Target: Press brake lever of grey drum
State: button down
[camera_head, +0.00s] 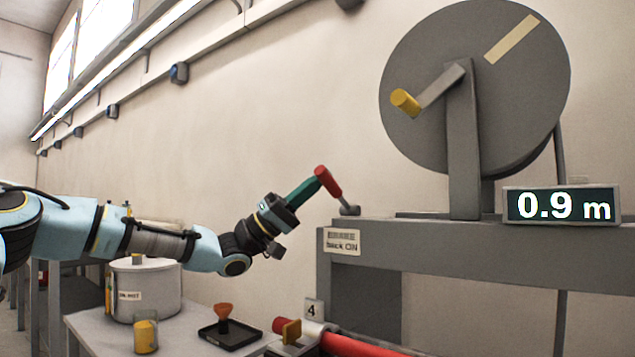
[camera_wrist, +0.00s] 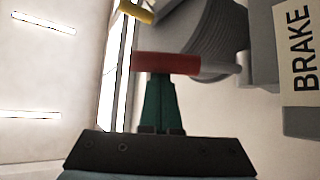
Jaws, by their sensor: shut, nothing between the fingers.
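The grey drum (camera_head: 470,85) stands upright on a grey bench, with a crank and yellow knob (camera_head: 405,102). Its brake lever has a red handle (camera_head: 328,181) on a short grey rod near the bench's left end, tilted up and to the left. In the wrist view the red handle (camera_wrist: 165,63) lies across the fingertips. My gripper (camera_head: 316,182) is shut and empty, its teal fingers meeting the handle's upper end. They look to be touching it, but I cannot tell for certain. The fingers (camera_wrist: 163,95) also show in the wrist view.
A display (camera_head: 561,205) reads 0.9 m on the bench (camera_head: 460,250). A BRAKE label (camera_wrist: 298,50) shows in the wrist view. Below my arm, a table holds a white pot (camera_head: 146,290), a yellow jar (camera_head: 146,334) and a black tray (camera_head: 231,338). A red bar (camera_head: 355,344) lies in front.

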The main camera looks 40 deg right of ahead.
jog(key=w+a+f+p, duration=0.1)
jog(key=w+a+f, duration=0.2)
jog(key=w, duration=0.3)
jog(key=shift+w+a, duration=0.25)
jog(key=shift+a, duration=0.2)
dwell(0.4)
